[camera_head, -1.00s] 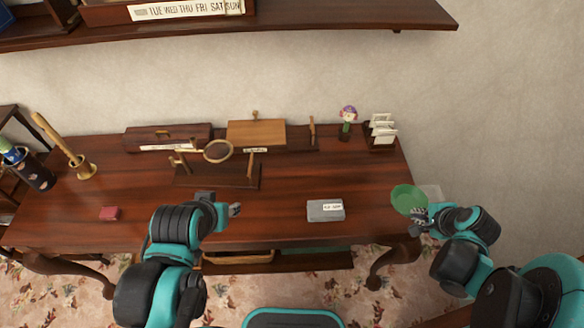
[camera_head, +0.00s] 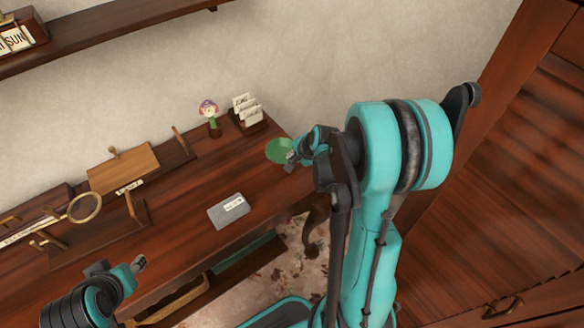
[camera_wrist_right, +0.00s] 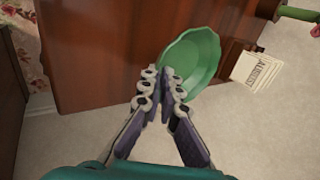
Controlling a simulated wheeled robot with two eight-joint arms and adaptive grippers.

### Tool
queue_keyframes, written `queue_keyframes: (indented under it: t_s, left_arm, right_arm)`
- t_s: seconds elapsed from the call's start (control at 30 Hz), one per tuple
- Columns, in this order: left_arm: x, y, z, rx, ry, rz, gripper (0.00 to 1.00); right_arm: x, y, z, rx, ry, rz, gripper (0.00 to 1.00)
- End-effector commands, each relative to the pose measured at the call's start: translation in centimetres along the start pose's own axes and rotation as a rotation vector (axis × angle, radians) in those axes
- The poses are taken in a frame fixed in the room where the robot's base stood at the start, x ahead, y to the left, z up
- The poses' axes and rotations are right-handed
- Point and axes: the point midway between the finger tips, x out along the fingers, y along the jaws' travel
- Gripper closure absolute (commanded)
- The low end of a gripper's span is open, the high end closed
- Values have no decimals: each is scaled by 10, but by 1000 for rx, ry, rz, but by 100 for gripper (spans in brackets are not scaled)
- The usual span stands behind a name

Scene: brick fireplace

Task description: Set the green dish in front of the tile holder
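The green dish (camera_head: 279,150) is at the right end of the wooden desk, overlapping the desk's edge in the head view. My right gripper (camera_head: 292,157) is at its near rim. In the right wrist view the fingers (camera_wrist_right: 164,76) are close together on the rim of the dish (camera_wrist_right: 198,55), which is held out beyond the fingertips. The tile holder (camera_head: 262,124), a dark wooden stand with white tiles, is at the desk's back right corner, just behind the dish. It also shows in the right wrist view (camera_wrist_right: 236,50). My left gripper (camera_head: 139,263) is over the desk's front; its finger opening is unclear.
A flower-headed figure (camera_head: 210,116) stands left of the tile holder. A grey box with a white label (camera_head: 224,211) lies near the desk's front edge. A wooden stand with a ring (camera_head: 85,207) is further left. Bare desk top (camera_head: 222,165) lies between the box and the figure.

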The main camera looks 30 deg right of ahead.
Motion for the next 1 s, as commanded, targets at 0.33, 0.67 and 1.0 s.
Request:
queue_keyframes:
  t_s: [0.33,0.67,1.0]
  left_arm:
    - [19,0,13,0,0,0,60]
    - [19,0,13,0,0,0,60]
    - [20,0,14,0,0,0,60]
  right_arm:
    - [36,21,0,1,0,-1,100]
    - [36,22,0,1,0,-1,100]
    - [37,22,0,0,0,0,74]
